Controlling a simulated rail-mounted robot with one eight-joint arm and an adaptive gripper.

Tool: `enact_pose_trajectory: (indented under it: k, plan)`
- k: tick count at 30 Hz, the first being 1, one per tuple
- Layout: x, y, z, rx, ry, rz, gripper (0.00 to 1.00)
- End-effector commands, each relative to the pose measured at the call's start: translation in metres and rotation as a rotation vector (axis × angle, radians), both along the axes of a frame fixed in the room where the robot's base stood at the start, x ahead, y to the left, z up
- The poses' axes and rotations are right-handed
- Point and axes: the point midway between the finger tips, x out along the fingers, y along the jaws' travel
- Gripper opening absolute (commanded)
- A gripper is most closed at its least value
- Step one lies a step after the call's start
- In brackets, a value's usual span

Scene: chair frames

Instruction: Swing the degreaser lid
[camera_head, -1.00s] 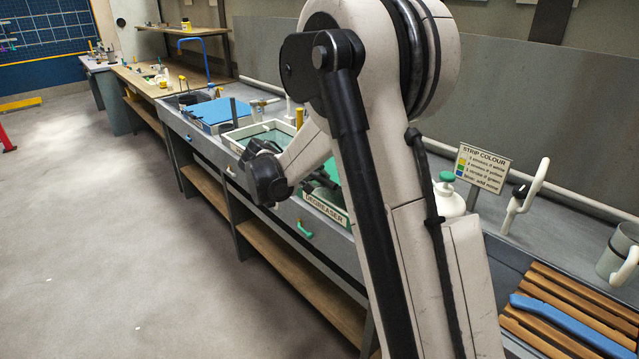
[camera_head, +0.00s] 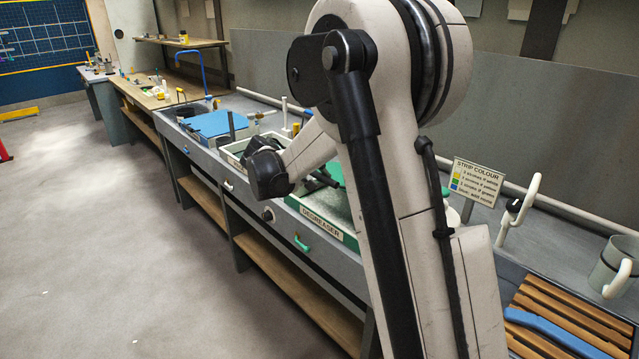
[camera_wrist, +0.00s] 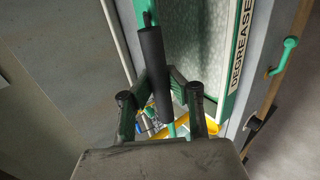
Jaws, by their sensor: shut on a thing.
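In the wrist view, a pale speckled panel (camera_wrist: 187,40) with green edging lies beside the degreaser label. A black bar handle (camera_wrist: 153,70) on green fittings runs down to my gripper (camera_wrist: 168,112). My gripper is shut on this handle. I cannot tell the lid's exact angle.
A blue-topped unit (camera_head: 212,124) stands left of the degreaser. A strip-colour sign (camera_head: 477,180), a white-handled jug (camera_head: 612,265) and a slatted wooden rack (camera_head: 570,310) are at the right.

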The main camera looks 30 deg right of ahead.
Motion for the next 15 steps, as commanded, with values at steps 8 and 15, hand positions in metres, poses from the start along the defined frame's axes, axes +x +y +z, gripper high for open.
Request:
enact_pose_trajectory:
  k: [8, 15]
  plan:
    - [0.003, -0.01, 0.027, -0.001, 0.001, 0.001, 0.0]
    - [0.004, -0.016, 0.04, -0.001, 0.0, 0.001, 0.0]
